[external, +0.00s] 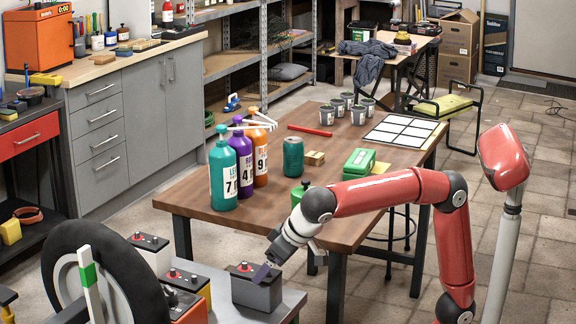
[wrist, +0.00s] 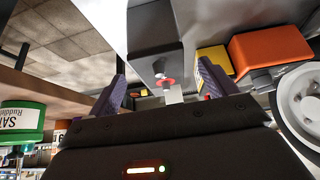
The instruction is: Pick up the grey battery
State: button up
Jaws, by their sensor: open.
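The grey battery (external: 256,292) has a dark top with a red terminal cap. It stands upright on a light metal bench (external: 226,312) at the bottom of the external view. In the wrist view the grey battery (wrist: 152,38) shows between and beyond my two purple fingers.
Other batteries stand left of it: a whitish one (external: 160,258) and an orange one (external: 188,308). A large wheel (external: 75,290) stands further left.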

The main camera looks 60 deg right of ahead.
jog(key=x, duration=0.7)
jog(key=shift+w+r, duration=0.1)
jog(key=shift+w, duration=0.1)
jog(key=c, duration=1.8)
jog(key=shift+r, duration=0.15)
jog(key=shift+c, duration=0.3)
jog(key=shift+r, duration=0.1)
